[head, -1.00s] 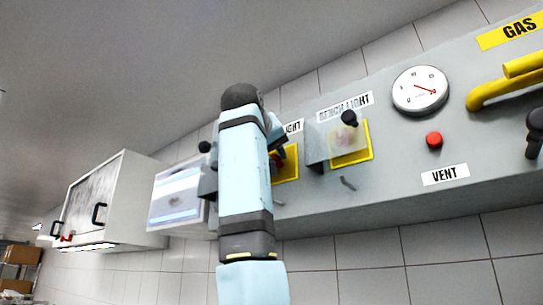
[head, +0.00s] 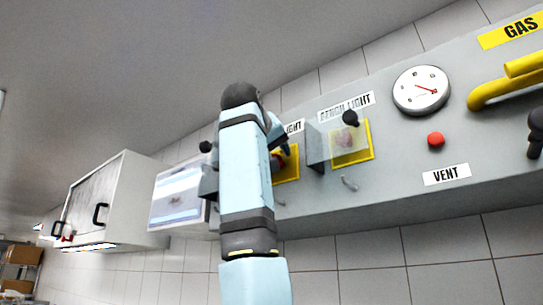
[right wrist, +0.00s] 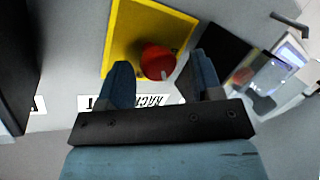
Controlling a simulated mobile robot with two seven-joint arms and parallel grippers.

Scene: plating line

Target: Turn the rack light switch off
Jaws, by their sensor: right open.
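The rack light switch is a red knob (right wrist: 157,62) on a yellow plate (right wrist: 120,38) in the right wrist view. My right gripper (right wrist: 161,66) is open, with one blue finger on each side of the knob. I cannot tell whether either finger touches it. The rack light label (right wrist: 152,101) reads upside down and is partly covered by my gripper. In the head view my right arm hides most of the switch; part of its yellow plate (head: 289,171) and the end of its label (head: 294,127) show. My left gripper is in neither view.
The bench light switch (head: 347,141), under a clear cover with a black knob (head: 350,118), is just right. Further right are a gauge (head: 420,90), a red vent button (head: 436,139) and yellow gas pipes (head: 505,84). A screen (head: 178,194) and white cabinet (head: 120,200) are left.

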